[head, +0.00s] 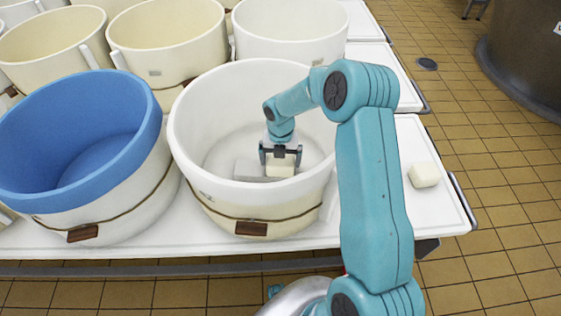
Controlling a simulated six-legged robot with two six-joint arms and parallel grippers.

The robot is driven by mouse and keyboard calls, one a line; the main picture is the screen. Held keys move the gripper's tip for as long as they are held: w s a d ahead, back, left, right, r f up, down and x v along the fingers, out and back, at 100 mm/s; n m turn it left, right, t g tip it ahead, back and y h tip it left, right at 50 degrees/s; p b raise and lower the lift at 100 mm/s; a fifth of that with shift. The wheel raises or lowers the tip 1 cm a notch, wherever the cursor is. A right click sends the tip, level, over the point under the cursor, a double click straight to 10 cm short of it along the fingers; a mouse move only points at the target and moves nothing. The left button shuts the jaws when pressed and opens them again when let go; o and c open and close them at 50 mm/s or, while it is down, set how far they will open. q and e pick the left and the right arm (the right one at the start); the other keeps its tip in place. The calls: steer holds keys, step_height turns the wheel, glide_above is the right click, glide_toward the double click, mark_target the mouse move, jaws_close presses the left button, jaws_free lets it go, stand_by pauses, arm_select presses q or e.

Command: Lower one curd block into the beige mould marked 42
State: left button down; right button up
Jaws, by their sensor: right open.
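My right gripper (280,155) reaches down inside a white-rimmed mould (190,130) at the middle front. Its fingers are open, on either side of the top of a cream curd block (281,168) low in this mould. I cannot tell whether the fingers touch the block. Another curd block (424,174) lies on the white table top to the right of my right arm. Beige moulds (165,35) stand in the row behind. No number 42 can be read on any mould. My left gripper is not in view.
A blue-lined mould (130,130) stands close on the left of the white-rimmed one. Another white mould (290,40) stands behind it. The white table (440,212) ends at the front and right. Tiled floor (480,130) lies beyond, with a large dark vat (520,50) at the back right.

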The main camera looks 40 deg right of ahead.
step_height(320, 180, up, 14)
steer(key=p, duration=0.2)
steer(key=shift+r, duration=0.15)
